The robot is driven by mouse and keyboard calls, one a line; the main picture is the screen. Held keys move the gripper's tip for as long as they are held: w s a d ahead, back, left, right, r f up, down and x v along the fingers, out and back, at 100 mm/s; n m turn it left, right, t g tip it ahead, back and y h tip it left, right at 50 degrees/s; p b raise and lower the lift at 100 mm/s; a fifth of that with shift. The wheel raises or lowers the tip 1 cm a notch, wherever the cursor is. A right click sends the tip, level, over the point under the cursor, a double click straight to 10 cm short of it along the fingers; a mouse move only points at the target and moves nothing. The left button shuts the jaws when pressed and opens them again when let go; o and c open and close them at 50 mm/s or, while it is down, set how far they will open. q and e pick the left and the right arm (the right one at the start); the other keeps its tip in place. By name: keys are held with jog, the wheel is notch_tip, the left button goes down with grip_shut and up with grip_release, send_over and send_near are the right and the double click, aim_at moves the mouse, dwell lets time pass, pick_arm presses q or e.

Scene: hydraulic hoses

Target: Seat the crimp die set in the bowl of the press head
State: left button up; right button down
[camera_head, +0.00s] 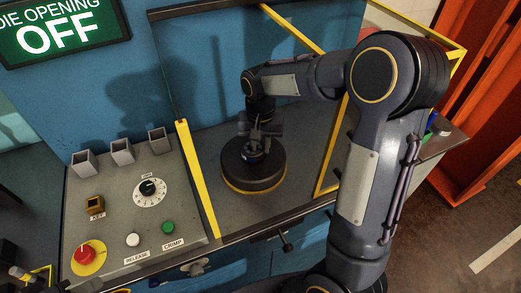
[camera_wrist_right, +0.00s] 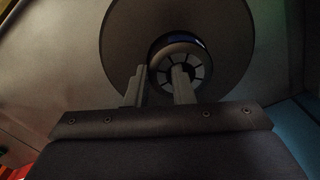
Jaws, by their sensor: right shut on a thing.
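The press head (camera_head: 252,179) is a dark round drum with a yellow band, standing behind the yellow guard post. My right gripper (camera_head: 255,146) reaches down over its middle. In the right wrist view the press head (camera_wrist_right: 125,40) is a broad dark disc, and the crimp die set (camera_wrist_right: 203,62), a segmented ring, shows near its centre. My right gripper (camera_wrist_right: 159,76) is shut on the die set, with one finger over the ring and one at its left side. I cannot tell how deep the die set sits in the bowl. My left gripper is not seen.
A control panel (camera_head: 110,210) with a dial, a red stop button (camera_head: 86,256) and a green button (camera_head: 168,228) stands left of the yellow post (camera_head: 197,178). A sign (camera_head: 62,28) reads "DIE OPENING OFF". Yellow frame bars (camera_head: 330,155) stand right of the press.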

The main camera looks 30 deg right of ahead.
jog(key=shift+f, duration=0.15)
jog(key=c, duration=1.3)
grip_release()
jog(key=shift+o, duration=0.2)
notch_tip(320, 180, up, 12)
jog(key=shift+r, duration=0.2)
